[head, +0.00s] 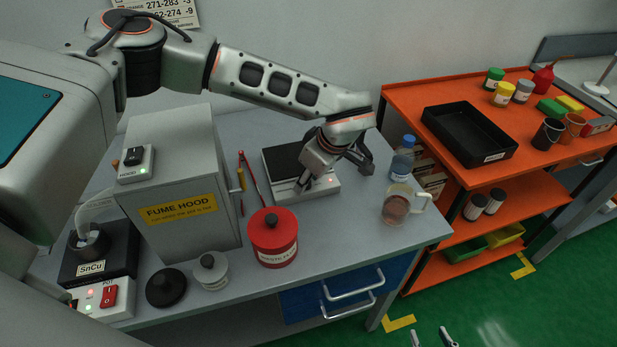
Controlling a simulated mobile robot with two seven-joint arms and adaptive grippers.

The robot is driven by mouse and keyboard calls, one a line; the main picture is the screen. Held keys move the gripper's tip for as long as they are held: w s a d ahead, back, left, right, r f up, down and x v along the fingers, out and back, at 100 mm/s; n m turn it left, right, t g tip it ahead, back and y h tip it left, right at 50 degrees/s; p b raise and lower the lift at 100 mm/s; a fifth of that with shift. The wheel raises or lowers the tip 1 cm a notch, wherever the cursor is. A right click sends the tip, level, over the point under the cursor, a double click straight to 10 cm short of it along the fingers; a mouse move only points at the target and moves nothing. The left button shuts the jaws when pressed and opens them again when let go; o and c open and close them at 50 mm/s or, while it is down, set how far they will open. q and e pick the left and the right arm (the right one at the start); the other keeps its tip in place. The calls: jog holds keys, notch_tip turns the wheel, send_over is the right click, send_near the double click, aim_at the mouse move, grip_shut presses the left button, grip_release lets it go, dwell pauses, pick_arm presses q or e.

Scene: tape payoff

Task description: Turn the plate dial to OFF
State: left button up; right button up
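The hot plate (318,192) is a white, low unit with a dark top. It stands on the grey bench, with a small red light on its front. My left arm reaches over it from the left, and my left gripper (309,181) is down at its front face. The gripper covers much of the front, so the dial and its setting are hidden. I cannot tell whether the fingers touch the dial or how far apart they are. My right gripper (431,338) shows only as two separated fingertips at the bottom edge, open and empty above the green floor.
A red lidded pot (273,250) stands in front of the plate. A bottle (402,160) and a glass jug (398,205) stand to its right. The fume hood box (178,165) and red-handled tongs (254,180) are left. An orange cart (440,95) adjoins the bench.

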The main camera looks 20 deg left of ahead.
pick_arm(q)
grip_shut()
jog(key=shift+w, duration=0.1)
jog(key=n+g, duration=0.1)
jog(key=n, duration=0.2)
jog(key=shift+w+d+n+y, duration=0.1)
jog(key=shift+n+y, duration=0.2)
jog(key=shift+n, duration=0.1)
jog(key=n+g, duration=0.1)
jog(key=n, duration=0.1)
jog(key=n+g, duration=0.1)
jog(key=n, duration=0.2)
jog(key=shift+w+n+g, duration=0.2)
jog(key=shift+n+g, duration=0.1)
jog(key=n, duration=0.2)
jog(key=n+g+h, duration=0.1)
jog(key=n, duration=0.1)
jog(key=shift+w+g, duration=0.15)
jog(key=shift+g, duration=0.15)
jog(key=shift+a+n+g+h, duration=0.15)
jog(key=shift+n+g+h, duration=0.15)
jog(key=shift+n, duration=0.8)
jog(key=shift+a+n+g+h, duration=0.15)
jog(key=shift+n+h, duration=0.25)
jog(key=shift+n, duration=0.7)
grip_release()
